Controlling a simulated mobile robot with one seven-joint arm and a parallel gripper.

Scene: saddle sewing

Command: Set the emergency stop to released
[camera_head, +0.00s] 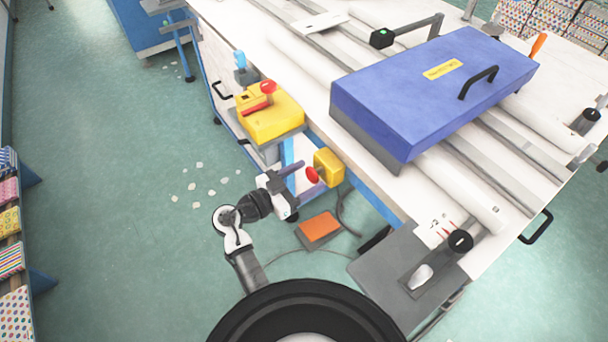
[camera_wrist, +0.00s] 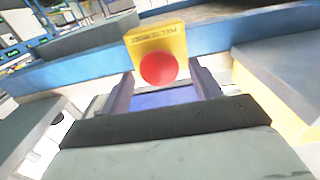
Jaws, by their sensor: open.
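The emergency stop is a yellow box (camera_head: 328,167) with a round red button (camera_head: 312,174), fixed at the front edge of the white table. In the wrist view the red button (camera_wrist: 158,69) sits in front of the yellow box (camera_wrist: 157,40), with lettering above the button. My gripper (camera_head: 297,176) is open, its two fingers pointing at the button. In the wrist view my gripper (camera_wrist: 162,84) has one finger on each side of the button, with gaps between. I cannot tell how far the fingertips are from the button, nor whether the button is pressed in.
A yellow control box (camera_head: 272,122) with a red-knobbed lever stands on a bracket to the left. A large blue block (camera_head: 420,90) with a handle lies on the white table (camera_head: 310,95). An orange pedal (camera_head: 319,229) is on the floor below. Green floor is open at left.

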